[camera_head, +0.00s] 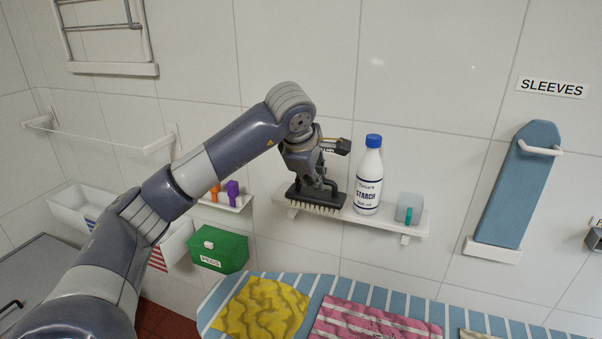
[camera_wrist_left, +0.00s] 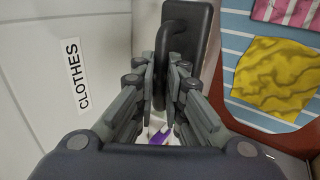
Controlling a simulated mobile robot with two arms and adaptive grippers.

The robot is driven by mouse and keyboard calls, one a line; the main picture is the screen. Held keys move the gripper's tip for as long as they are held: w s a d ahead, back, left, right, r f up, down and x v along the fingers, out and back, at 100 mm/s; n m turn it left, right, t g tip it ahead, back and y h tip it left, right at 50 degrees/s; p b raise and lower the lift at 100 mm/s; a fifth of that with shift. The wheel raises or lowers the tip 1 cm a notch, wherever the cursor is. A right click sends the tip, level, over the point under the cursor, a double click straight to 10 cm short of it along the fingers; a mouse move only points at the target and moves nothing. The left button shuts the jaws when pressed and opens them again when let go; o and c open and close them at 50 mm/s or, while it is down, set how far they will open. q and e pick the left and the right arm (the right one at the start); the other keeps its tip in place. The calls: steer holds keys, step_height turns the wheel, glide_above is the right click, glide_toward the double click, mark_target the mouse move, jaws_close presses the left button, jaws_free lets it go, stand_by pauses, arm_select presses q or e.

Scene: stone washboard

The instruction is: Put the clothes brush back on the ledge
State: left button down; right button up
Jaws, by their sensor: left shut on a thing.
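The clothes brush (camera_head: 318,197) is dark with pale bristles pointing down and a loop handle. My left gripper (camera_head: 312,180) is shut on the handle, from above. In the left wrist view the dark brush (camera_wrist_left: 187,15) extends beyond the fingers, with its handle between the fingertips (camera_wrist_left: 165,88). The white ledge (camera_head: 400,224) is on the tiled wall. The brush is level at the ledge's left end, its bristles overlapping the ledge's front edge in the head view. I cannot tell if they touch the ledge. My right gripper is not in view.
A starch bottle (camera_head: 369,178) with a blue cap stands on the ledge right of the brush, beside a clear cup (camera_head: 408,207). A smaller shelf (camera_head: 226,202) holds orange and purple items. A green peg box (camera_head: 219,250) and a striped ironing board (camera_head: 320,290) lie below.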

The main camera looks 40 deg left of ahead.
arm_select(q)
steer(key=shift+w+a+f+p, duration=0.65)
steer(key=shift+w+a+p, duration=0.35)
steer(key=shift+w+a, duration=0.35)
steer(key=shift+w+a+f+p, duration=0.7)
steer(key=shift+w+a+p, duration=0.35)
steer(key=shift+w, duration=0.45)
steer(key=shift+w+a+f+p, duration=0.65)
steer(key=shift+w+a+p, duration=0.25)
steer(key=shift+w+a, duration=0.5)
steer(key=shift+f, duration=0.25)
steer(key=shift+f, duration=0.2)
steer(key=c, duration=1.8)
jaws_free()
steer(key=shift+d, duration=0.1)
steer(key=shift+o, duration=0.7)
